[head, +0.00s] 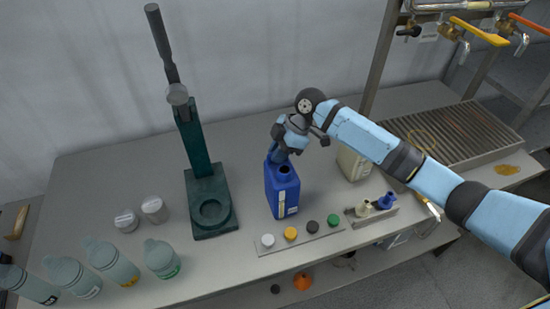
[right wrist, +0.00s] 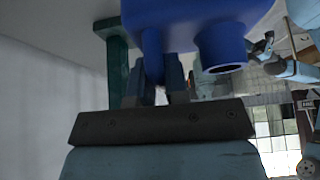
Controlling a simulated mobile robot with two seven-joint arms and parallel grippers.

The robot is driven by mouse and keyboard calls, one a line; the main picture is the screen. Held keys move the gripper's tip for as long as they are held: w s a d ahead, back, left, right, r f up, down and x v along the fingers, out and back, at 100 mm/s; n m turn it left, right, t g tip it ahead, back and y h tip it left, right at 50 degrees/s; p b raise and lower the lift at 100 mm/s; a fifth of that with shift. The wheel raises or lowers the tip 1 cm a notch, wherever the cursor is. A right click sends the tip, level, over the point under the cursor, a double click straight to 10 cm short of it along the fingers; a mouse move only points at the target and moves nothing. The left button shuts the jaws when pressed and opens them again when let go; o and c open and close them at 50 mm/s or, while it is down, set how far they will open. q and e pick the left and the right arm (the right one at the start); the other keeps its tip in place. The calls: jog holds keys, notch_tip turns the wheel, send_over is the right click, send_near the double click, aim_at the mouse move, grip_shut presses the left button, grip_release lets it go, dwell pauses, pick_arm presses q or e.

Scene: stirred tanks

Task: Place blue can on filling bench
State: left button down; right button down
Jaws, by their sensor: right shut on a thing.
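The blue can (head: 284,193) is upright at the middle of the grey filling bench (head: 120,180), between the green press stand and the pale can. Its open neck faces up. I cannot tell whether its base touches the bench top or hangs just above it. My right gripper (head: 283,152) is shut on the can's handle, behind the neck. In the right wrist view the can (right wrist: 190,18) fills the top, with its handle between the fingers (right wrist: 160,80). My left gripper does not show in the head view.
A dark green press stand (head: 206,190) is left of the can. A strip with several coloured caps (head: 300,237) lies in front. A pale can (head: 352,163) and a holder with small nozzles (head: 372,215) are at right. Several grey-green bottles (head: 108,260) stand front left.

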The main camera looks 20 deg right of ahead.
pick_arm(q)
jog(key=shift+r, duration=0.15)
pick_arm(e)
jog(key=shift+r, duration=0.15)
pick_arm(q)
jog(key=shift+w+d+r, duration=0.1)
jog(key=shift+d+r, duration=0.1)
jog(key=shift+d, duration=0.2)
pick_arm(e)
jog(key=shift+d, duration=0.2)
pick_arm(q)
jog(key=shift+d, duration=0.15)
pick_arm(e)
jog(key=c, duration=1.1)
grip_release()
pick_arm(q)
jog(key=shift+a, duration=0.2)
pick_arm(e)
jog(key=shift+a, duration=0.1)
